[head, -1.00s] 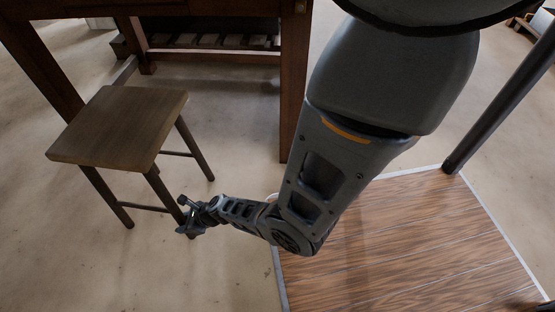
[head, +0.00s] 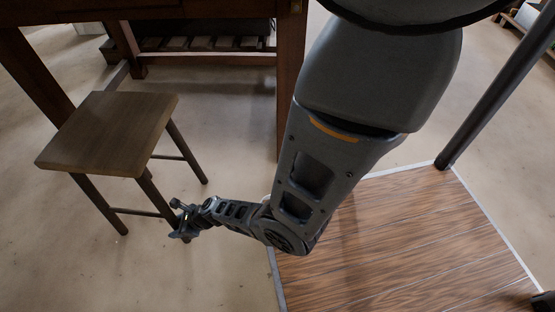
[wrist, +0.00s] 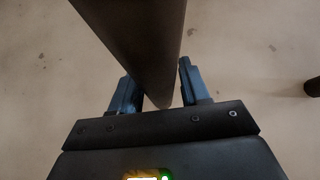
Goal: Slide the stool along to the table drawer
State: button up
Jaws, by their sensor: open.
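The stool (head: 112,128) has a flat brown wooden seat and dark legs, and stands upright on the floor at the left of the head view. The dark wooden table (head: 215,8) stands behind it, cut off by the top edge; I cannot make out a drawer. My gripper (head: 180,222) is low, at the stool's near right leg. In the wrist view my gripper (wrist: 156,72) is open, with a dark stool leg (wrist: 150,45) between or just beyond its fingers. I cannot tell whether the fingers touch the leg.
A right table leg (head: 290,90) stands between the stool and my arm. A slatted low shelf (head: 205,43) lies behind the table. A wood-patterned floor panel (head: 400,240) with a pale edge is at the right, with a dark post (head: 495,90). The floor before the stool is clear.

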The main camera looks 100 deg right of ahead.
jog(key=o, duration=0.4)
jog(key=shift+s, duration=0.1)
jog(key=shift+s+a+f, duration=0.2)
jog(key=shift+a+f, duration=0.05)
jog(key=shift+f, duration=0.05)
jog(key=shift+s+r+p, duration=0.25)
jog(key=shift+r+p, duration=0.1)
jog(key=shift+r, duration=0.1)
jog(key=shift+p+v, duration=2.1)
jog(key=shift+v, duration=1.3)
jog(key=shift+d+r, duration=0.1)
